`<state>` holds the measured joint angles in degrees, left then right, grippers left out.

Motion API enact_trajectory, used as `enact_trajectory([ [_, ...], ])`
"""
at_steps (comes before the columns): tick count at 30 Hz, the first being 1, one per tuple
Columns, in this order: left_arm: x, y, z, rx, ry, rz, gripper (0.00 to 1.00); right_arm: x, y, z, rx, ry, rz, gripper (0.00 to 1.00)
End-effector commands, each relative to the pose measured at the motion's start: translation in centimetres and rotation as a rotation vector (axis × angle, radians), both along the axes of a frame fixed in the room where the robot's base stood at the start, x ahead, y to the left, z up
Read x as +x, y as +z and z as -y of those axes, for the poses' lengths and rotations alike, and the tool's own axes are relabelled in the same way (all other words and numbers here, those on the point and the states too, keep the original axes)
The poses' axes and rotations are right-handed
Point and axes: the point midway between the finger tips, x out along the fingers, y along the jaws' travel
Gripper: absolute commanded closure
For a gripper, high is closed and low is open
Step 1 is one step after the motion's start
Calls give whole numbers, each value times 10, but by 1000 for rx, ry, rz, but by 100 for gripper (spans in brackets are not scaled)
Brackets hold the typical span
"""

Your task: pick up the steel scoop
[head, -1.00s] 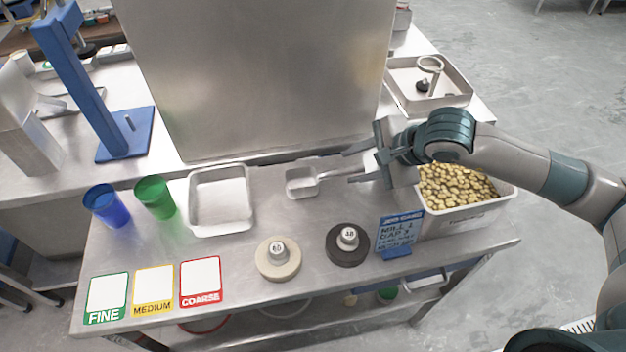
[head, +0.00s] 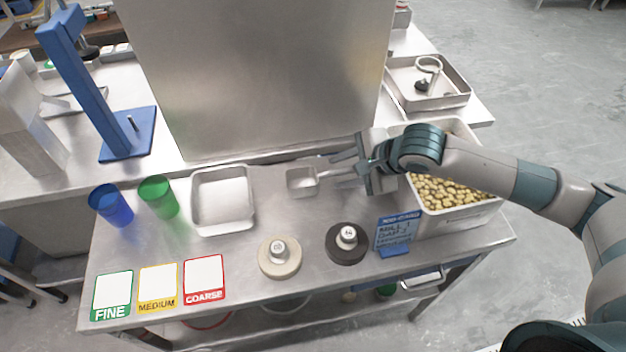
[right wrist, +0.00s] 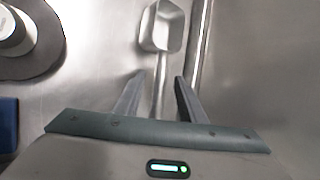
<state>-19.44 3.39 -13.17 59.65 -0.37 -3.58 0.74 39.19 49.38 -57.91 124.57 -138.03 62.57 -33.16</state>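The steel scoop (head: 302,181) lies on the steel table, its bowl to the left and its handle pointing right toward my right gripper (head: 338,172). In the right wrist view the scoop's bowl (right wrist: 162,27) is at the top and its handle runs down between the two fingers of the right gripper (right wrist: 168,85). The fingers are apart, with gaps on both sides of the handle, so the gripper is open around it. How far the fingers stand above the table is hard to tell. My left gripper does not show.
A bin of beans (head: 462,222) stands under and right of my right arm. A blue job card (head: 397,232), a dark knobbed disc (head: 346,252) and a cream one (head: 279,262) are in front. A steel tray (head: 222,228) is left of the scoop. An upright steel panel (head: 260,80) stands behind.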

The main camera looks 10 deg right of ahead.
Motion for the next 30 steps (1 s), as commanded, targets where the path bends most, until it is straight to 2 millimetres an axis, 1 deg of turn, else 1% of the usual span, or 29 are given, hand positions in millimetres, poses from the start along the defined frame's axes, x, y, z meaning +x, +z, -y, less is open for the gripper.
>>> enact_trajectory([
  [1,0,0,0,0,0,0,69,0,0,0,0,0,0,75],
  [4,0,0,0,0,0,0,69,0,0,0,0,0,0,99],
  [5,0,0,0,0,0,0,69,0,0,0,0,0,0,100],
  [14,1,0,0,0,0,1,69,0,1,0,1,0,1,100],
  [17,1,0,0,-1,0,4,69,1,5,0,1,1,2,100],
  [20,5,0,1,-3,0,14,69,1,12,0,1,1,4,100],
  [24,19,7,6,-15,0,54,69,1,30,0,2,2,7,100],
  [26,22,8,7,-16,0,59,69,1,39,0,2,0,5,100],
  [29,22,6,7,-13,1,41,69,1,57,0,2,0,7,100],
  [30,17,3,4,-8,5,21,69,1,64,0,1,0,5,100],
])
